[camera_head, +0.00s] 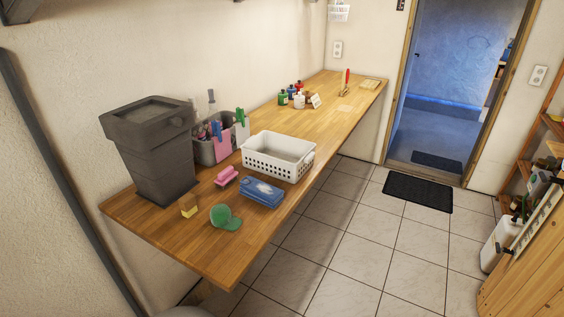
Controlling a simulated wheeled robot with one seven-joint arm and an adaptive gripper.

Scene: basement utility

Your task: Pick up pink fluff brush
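A small pink object (227,176), which looks like the pink fluff brush, lies on the wooden counter (340,112) near its front part. It sits just left of the white basket and behind the blue packet, apart from both. Its fine shape is too small to tell. My gripper is not in view.
Tiled floor (345,235) right of the counter is clear.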

